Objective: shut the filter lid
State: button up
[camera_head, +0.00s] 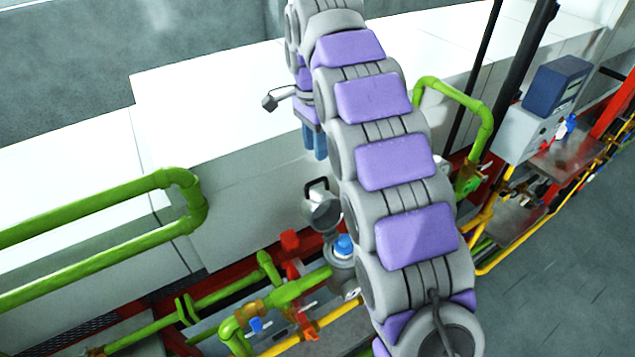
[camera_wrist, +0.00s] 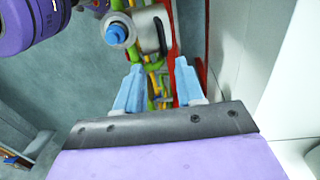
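The filter lid (camera_head: 322,214) is a grey round cover with a black handle. In the head view it stands tilted up behind the filter housing (camera_head: 341,275), which has a blue cap (camera_head: 343,246) in it. The lid is raised off the housing. In the wrist view, the lid (camera_wrist: 148,30) and the blue cap (camera_wrist: 116,33) show beyond the fingers near the top. My gripper (camera_head: 315,145) is above the lid in the head view, apart from it. In the wrist view, my gripper's light-blue fingers (camera_wrist: 160,85) are spread with nothing between them. My arm hides part of the housing's right side.
Green pipes (camera_head: 100,215) and a red valve handle (camera_head: 290,240) lie left of the filter. A green rail (camera_head: 455,95) stands to the right. A white machine wall (camera_head: 240,170) is behind. A grey-blue box (camera_head: 555,85) stands at the far right.

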send_over(314, 181)
jog(key=a, duration=0.1)
notch_tip(314, 181, down, 5)
jog(key=f, duration=0.1)
jog(key=d+f, duration=0.1)
jog(key=f, duration=0.1)
jog(key=shift+w+d+f, duration=0.15)
jog(key=shift+d+f, duration=0.15)
jog(key=shift+f, duration=0.1)
jog(key=shift+a+f, duration=0.1)
jog(key=shift+a, duration=0.55)
jog(key=shift+c, duration=1.1)
jog(key=shift+d, duration=0.45)
grip_shut()
jog(key=shift+a, duration=0.1)
